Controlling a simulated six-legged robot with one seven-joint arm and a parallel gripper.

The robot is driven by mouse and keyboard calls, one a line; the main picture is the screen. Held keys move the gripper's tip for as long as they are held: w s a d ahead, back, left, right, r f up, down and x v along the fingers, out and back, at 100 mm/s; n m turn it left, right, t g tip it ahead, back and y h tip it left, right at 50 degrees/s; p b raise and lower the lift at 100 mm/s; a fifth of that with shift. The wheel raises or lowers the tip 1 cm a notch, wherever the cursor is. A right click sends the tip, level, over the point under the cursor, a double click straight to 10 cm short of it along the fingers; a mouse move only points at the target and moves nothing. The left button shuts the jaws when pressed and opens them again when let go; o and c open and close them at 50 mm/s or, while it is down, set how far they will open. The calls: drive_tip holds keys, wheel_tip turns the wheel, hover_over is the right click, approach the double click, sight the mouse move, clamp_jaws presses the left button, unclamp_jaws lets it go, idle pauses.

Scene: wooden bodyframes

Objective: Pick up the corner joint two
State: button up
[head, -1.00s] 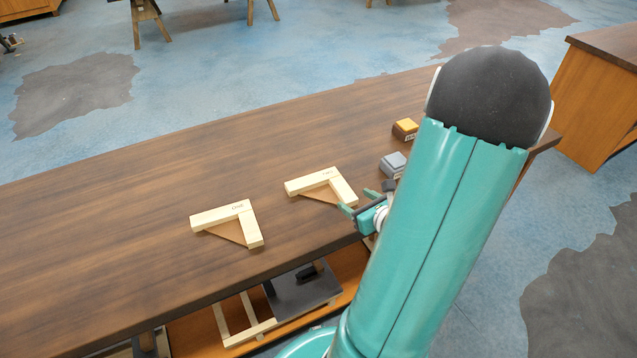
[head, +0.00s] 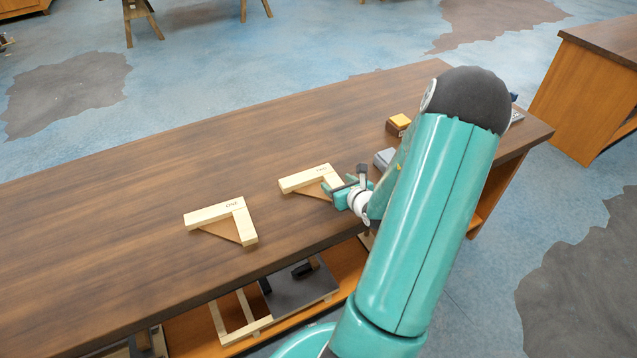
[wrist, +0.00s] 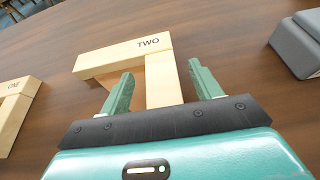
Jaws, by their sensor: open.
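Corner joint two (head: 301,181) is an L of pale wood with a brown triangular brace, flat on the dark wooden table. In the wrist view its bar (wrist: 125,55) reads "TWO", and its other leg lies between my fingers. My gripper (head: 338,190) is open at the near right end of this joint, and also shows in the wrist view (wrist: 158,88). I cannot tell whether the fingers touch the wood. In the head view the gripper hides part of the near leg.
Corner joint one (head: 222,218), marked "ONE", lies to the left; its edge shows in the wrist view (wrist: 14,105). A grey block (head: 384,158) and a yellow-topped block (head: 399,123) lie beyond my arm. The table (head: 110,220) is clear at left.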

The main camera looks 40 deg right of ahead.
drive_tip(key=shift+x, duration=0.85)
drive_tip(key=c, duration=1.2)
drive_tip(key=shift+r, duration=0.15)
drive_tip(key=shift+r, duration=0.55)
drive_tip(key=s+r, duration=0.1)
drive_tip(key=r, duration=0.1)
drive_tip(key=s+r, duration=0.2)
drive_tip(key=r, duration=0.1)
drive_tip(key=s+r, duration=0.1)
drive_tip(key=r, duration=0.1)
drive_tip(key=shift+s+a+r, duration=0.1)
drive_tip(key=shift+s+r, duration=0.05)
drive_tip(key=shift+s, duration=0.2)
drive_tip(key=s+r, duration=0.4)
drive_tip(key=s, duration=0.5)
drive_tip(key=shift+s+a+r, duration=0.15)
drive_tip(key=shift+s+a, duration=0.05)
drive_tip(key=shift+a, duration=0.2)
